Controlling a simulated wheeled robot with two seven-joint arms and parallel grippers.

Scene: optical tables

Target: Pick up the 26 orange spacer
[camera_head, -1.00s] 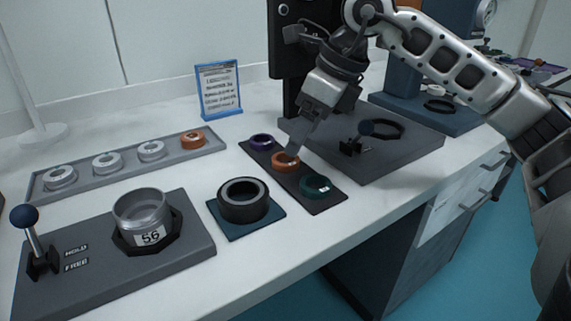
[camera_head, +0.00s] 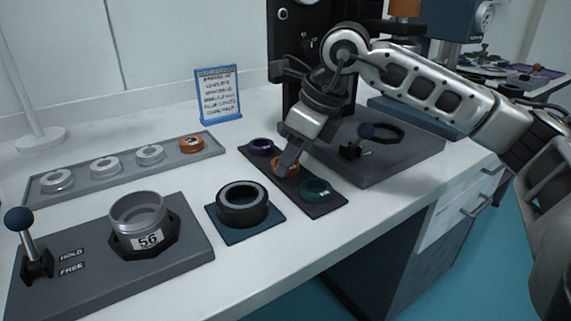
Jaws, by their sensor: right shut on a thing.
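The orange spacer (camera_head: 279,162) is a ring in the middle of a dark narrow tray (camera_head: 322,208), between a purple ring (camera_head: 261,147) and a green ring (camera_head: 315,189). My right gripper (camera_head: 286,168) reaches down from the upper right and is shut on the orange spacer, which still sits at its place on the tray. The fingers hide part of the spacer, and I cannot read a number on it. My left gripper is not in view.
A grey tray (camera_head: 120,169) holds several silver rings and another orange ring (camera_head: 192,144). A fixture with a cup marked 56 (camera_head: 138,216) and a black ring (camera_head: 242,204) stand in front. A dark machine base (camera_head: 400,160) with a knobbed lever lies right of the dark tray.

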